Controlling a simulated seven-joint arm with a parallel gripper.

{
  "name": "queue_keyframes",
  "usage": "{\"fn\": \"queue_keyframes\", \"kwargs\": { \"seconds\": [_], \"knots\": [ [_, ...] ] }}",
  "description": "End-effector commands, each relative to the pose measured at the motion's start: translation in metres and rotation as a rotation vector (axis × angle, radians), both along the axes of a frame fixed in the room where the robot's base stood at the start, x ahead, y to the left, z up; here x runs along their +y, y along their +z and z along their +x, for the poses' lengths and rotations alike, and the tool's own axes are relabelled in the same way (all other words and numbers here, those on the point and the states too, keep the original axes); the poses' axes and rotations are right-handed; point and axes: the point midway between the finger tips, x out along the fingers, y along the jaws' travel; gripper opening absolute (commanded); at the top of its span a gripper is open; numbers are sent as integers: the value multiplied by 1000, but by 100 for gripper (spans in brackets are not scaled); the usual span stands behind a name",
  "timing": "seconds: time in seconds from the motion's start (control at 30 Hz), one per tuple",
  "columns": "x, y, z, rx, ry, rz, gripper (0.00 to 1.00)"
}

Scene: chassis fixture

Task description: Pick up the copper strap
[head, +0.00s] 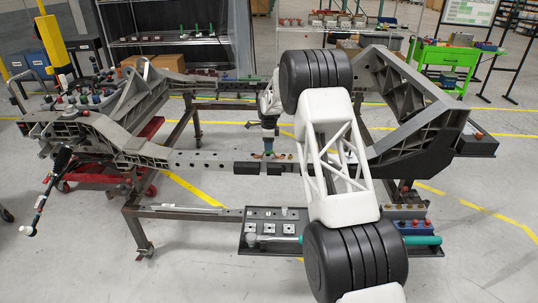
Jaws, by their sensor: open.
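My gripper (269,150) is small in the head view, just left of my large white arm link. It points down over the middle of the chassis fixture, and its jaws are open. Small copper-coloured bits (285,156) show close to the fingertips at the height of the dark rail. They may be the copper strap, but they are too small to tell its shape or whether the gripper touches it. My arm hides part of the fixture to the right.
The grey chassis frame (205,159) spans the view. A dark tray (248,226) with several metal plates and a teal-handled tool (422,240) lies in front. A blue block (412,227) with red knobs stands at right. A green cart (446,56) and shelves stand behind.

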Motion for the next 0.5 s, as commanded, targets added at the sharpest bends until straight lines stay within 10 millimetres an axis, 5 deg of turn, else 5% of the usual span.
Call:
{"fn": "queue_keyframes", "kwargs": {
  "seconds": [0.5],
  "knots": [
    [-1,-43,0,1,0,0,52]
  ]
}}
